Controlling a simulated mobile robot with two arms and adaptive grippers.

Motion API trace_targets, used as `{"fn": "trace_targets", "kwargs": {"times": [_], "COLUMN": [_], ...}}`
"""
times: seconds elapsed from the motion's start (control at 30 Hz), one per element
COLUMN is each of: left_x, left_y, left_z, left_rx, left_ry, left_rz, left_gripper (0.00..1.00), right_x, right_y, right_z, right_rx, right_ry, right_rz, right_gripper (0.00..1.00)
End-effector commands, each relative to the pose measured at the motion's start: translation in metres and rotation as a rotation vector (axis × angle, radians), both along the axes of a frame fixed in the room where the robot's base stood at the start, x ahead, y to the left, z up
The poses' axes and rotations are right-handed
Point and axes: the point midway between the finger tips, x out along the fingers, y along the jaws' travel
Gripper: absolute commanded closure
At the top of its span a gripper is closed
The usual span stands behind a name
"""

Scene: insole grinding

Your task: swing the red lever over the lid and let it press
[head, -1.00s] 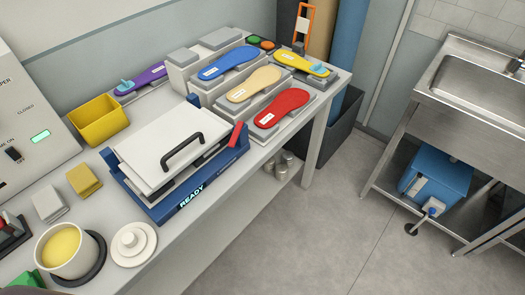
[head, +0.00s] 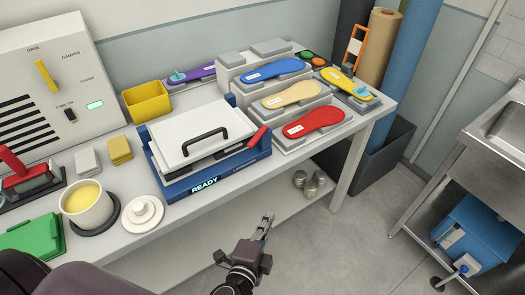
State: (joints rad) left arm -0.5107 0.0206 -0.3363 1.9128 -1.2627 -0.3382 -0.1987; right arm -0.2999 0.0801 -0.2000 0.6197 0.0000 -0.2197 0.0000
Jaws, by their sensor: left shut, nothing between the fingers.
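The press has a blue base (head: 225,172) with a lit READY sign on its front. Its white lid (head: 178,133), with a black handle (head: 205,142), lies down over the base. The red lever (head: 258,136) sticks up at a slant at the press's right side, beside the lid and not across it. My left gripper (head: 267,219) is in front of the table's front edge, below and right of the press in the picture. It is shut, empty and apart from the lever. My right gripper is not in view.
Insoles on stepped grey blocks (head: 292,94) stand right of the press. A yellow bin (head: 147,101) is behind it. A cream-filled pot (head: 87,204) and a white round lid (head: 142,213) stand at front left.

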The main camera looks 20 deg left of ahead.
Motion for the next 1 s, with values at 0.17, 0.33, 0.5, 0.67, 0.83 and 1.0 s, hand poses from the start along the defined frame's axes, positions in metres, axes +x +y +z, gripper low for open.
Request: {"fn": "trace_targets", "kwargs": {"times": [0.17,0.33,0.5,0.67,0.83,1.0], "left_x": [0.007,0.007,0.022,0.050,0.085,0.109], "left_y": [0.010,0.016,0.017,0.018,0.020,0.030], "left_z": [0.109,0.149,0.155,0.157,0.156,0.153], "left_rx": [0.137,0.189,0.195,0.194,0.193,0.196], "left_ry": [-0.207,-0.280,-0.286,-0.287,-0.285,-0.282], "left_rz": [0.019,0.034,0.036,0.037,0.036,0.036], "left_gripper": [1.00,1.00,1.00,1.00,1.00,1.00], "right_x": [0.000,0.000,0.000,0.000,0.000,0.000], "right_y": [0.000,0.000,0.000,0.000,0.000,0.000], "right_z": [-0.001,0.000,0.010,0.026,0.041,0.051], "right_rx": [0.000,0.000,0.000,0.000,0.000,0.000], "right_ry": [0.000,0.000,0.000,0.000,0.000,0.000], "right_rz": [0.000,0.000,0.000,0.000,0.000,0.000], "right_gripper": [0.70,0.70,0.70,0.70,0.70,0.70]}}
